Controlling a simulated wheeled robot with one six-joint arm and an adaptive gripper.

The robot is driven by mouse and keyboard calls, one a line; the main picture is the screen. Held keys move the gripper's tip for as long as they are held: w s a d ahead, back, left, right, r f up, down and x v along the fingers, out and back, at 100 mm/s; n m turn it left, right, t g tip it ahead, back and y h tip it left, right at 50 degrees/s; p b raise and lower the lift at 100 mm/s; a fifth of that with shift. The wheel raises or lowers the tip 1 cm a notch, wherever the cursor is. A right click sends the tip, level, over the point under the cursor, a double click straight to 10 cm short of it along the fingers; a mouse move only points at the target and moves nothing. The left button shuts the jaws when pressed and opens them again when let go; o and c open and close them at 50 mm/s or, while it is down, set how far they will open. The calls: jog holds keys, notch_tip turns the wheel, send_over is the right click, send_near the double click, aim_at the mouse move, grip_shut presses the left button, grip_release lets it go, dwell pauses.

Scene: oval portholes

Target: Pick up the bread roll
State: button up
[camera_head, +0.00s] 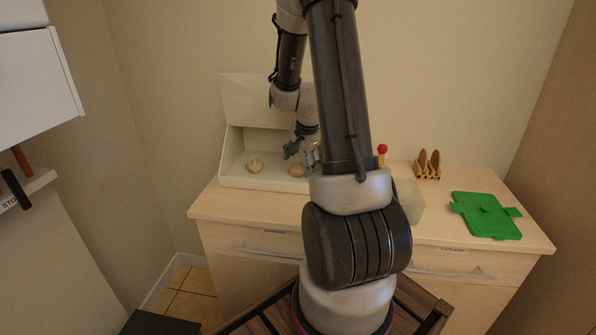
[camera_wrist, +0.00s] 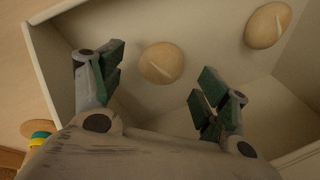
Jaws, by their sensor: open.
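Two bread rolls lie in an open white box (camera_head: 232,152) with its lid raised at the back. One tan roll (camera_head: 254,166) is toward the box's left side; the other roll (camera_head: 297,170) is nearer my gripper (camera_head: 301,152). In the wrist view, one scored roll (camera_wrist: 161,63) lies just beyond and between my open fingers (camera_wrist: 160,90). The second roll (camera_wrist: 268,25) is at the upper right, near the box wall. My gripper is open and empty, at the box opening. My arm hides part of the box's right side in the head view.
The box stands on a wooden counter (camera_head: 265,207) against the wall. A green lidded item (camera_head: 486,215) and a wooden rack (camera_head: 428,166) are at the right. A red-topped object (camera_head: 382,149) shows behind my arm. The box walls (camera_wrist: 49,60) rise close around my fingers.

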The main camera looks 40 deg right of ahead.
jog(key=shift+x, duration=1.2)
jog(key=c, duration=1.1)
jog(key=shift+r, duration=0.1)
jog(key=shift+c, duration=0.2)
